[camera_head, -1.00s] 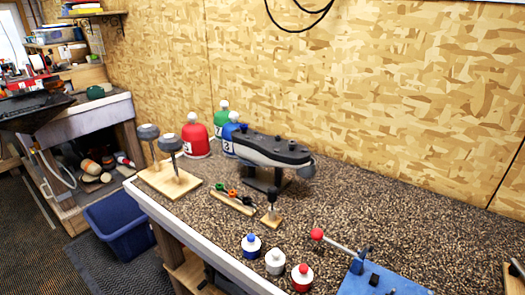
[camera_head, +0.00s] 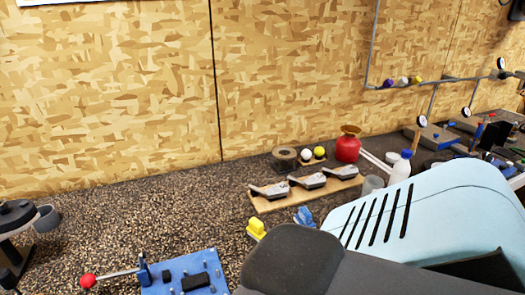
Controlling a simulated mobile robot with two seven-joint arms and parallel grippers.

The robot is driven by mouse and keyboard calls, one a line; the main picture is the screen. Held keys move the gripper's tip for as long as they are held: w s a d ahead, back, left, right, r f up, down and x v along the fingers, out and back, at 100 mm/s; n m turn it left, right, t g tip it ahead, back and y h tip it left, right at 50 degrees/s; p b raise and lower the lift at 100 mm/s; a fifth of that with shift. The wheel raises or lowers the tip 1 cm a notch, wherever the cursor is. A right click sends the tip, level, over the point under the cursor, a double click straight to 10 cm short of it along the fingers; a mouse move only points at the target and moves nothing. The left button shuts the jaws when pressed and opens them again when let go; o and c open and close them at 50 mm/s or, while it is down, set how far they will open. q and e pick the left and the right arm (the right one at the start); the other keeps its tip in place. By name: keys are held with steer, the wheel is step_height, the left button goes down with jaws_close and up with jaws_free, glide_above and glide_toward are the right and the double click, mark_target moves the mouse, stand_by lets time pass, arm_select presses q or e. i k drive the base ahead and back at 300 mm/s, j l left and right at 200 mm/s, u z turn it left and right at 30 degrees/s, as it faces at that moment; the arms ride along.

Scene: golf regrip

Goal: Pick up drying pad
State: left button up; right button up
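I cannot pick out a drying pad in the head view. Neither of my grippers shows in the head view. The speckled brown workbench (camera_head: 130,215) runs along the wall. A large pale blue and dark grey shape, close to the camera, covers the lower right of the picture. What lies behind it on the bench is hidden.
A blue fixture (camera_head: 190,275) with a red-knobbed lever sits at the front. A wooden board (camera_head: 270,205) holds several club heads. A red container (camera_head: 347,148) and white bottle (camera_head: 401,168) stand behind. A grey-black device (camera_head: 18,218) is at left.

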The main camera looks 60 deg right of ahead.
mark_target(304, 218)
steer(key=z, duration=2.25)
